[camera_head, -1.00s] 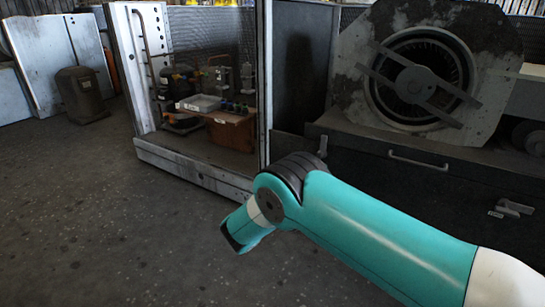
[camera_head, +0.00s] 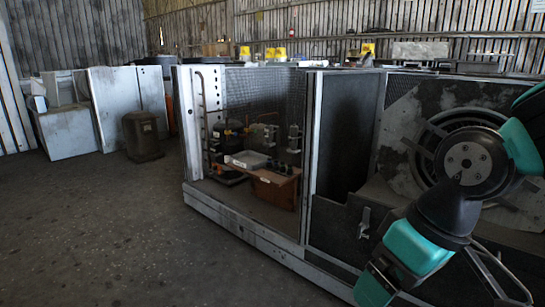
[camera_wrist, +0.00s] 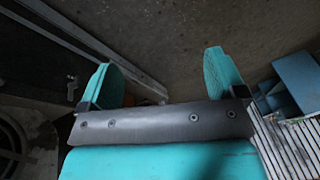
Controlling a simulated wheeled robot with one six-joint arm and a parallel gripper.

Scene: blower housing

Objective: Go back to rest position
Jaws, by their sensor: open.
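My gripper (camera_wrist: 164,78) shows in the wrist camera view with its two teal fingers spread wide apart. It is open and nothing is between the fingers; dark floor and a metal frame edge lie beyond them. In the head view my arm is bent at the right side, with its teal lower end at the bottom right; the fingertips cannot be made out there. The blower housing (camera_head: 397,118), a worn grey plate with a round fan opening, stands behind my arm, which hides much of it. Its rim also shows at the left of the wrist view (camera_wrist: 10,158).
An open metal cabinet frame (camera_head: 312,150) holds a brown box (camera_head: 275,188) and small fittings. A dark canister (camera_head: 142,137) and pale panels (camera_head: 113,105) stand at the left. The floor (camera_head: 110,235) at left front is clear. A slatted grey surface (camera_wrist: 287,143) lies right of my gripper.

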